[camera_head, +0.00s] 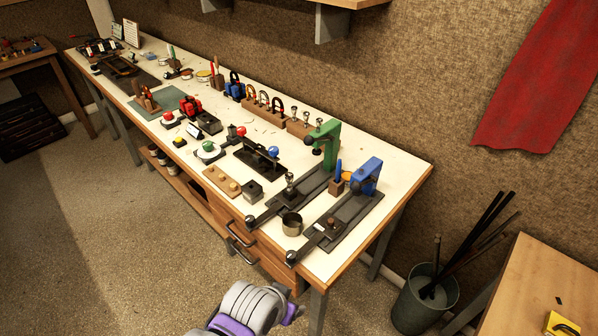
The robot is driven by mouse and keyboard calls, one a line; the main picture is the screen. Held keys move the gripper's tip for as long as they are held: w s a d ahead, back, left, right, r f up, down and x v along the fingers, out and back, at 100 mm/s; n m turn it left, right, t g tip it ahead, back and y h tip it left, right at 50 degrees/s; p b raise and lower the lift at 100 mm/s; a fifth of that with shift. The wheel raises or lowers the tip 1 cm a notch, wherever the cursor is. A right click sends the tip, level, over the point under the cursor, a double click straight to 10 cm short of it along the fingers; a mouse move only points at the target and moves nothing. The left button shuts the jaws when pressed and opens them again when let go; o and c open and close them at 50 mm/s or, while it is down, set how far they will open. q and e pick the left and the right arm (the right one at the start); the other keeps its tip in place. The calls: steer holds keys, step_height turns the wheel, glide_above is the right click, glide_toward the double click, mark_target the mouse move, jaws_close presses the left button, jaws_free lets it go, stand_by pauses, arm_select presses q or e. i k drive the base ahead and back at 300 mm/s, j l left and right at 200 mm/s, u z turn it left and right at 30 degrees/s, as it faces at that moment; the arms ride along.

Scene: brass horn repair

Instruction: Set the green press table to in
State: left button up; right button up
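The green press (326,140) stands on the right part of the white workbench, toward the back. Its dark sliding table (268,211) reaches out from the press toward the front edge of the bench. A round ball knob (250,221) is at the table's front end. A small upright metal piece (290,183) stands along the slide. A grey and purple part of my arm shows at the bottom, below the bench's front edge and apart from the press. No gripper fingers are clearly visible in this view.
A blue press (366,176) with a similar dark slide stands to the right. A metal cup (292,224) sits between the two slides near the front. A wooden block (222,182) and a black box (252,190) lie left. Drawer handles (240,238) stick out below.

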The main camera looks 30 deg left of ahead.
mark_target(289, 200)
steer(key=j+u, duration=0.15)
steer(key=u, duration=0.35)
steer(key=k+j+u, duration=0.1)
steer(key=u, duration=0.35)
